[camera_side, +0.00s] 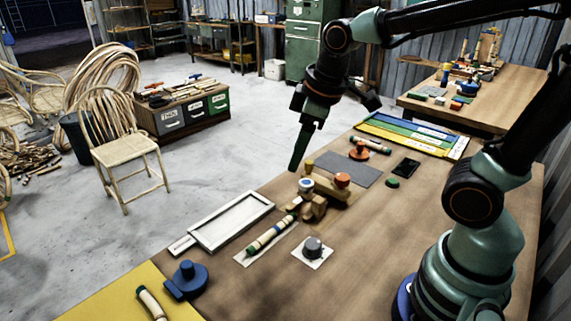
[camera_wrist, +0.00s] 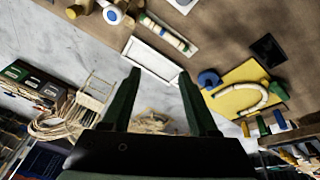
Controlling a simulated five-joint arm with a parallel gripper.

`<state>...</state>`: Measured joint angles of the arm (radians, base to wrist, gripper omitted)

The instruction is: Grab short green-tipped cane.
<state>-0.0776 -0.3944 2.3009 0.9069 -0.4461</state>
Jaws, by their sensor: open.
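My gripper (camera_side: 336,136) is open and empty, held in the air above the table's far-left edge; its two green fingers (camera_wrist: 160,73) spread wide in the wrist view. A short straight cane with green ends and dark bands (camera_side: 268,234) lies on a white sheet near the table's front left; it also shows in the wrist view (camera_wrist: 165,33), beyond the fingertips and apart from them. Another short cane with green ends (camera_side: 371,145) lies farther back, by an orange clamp. A bent pale cane with a green tip (camera_side: 151,304) lies on the yellow mat (camera_side: 100,298).
A white-framed tray (camera_side: 230,222) lies left of the banded cane. A wooden jig with blue and orange knobs (camera_side: 318,194) stands behind it, a grey knob (camera_side: 312,247) to its right. A blue fixture (camera_side: 186,278) stands by the mat.

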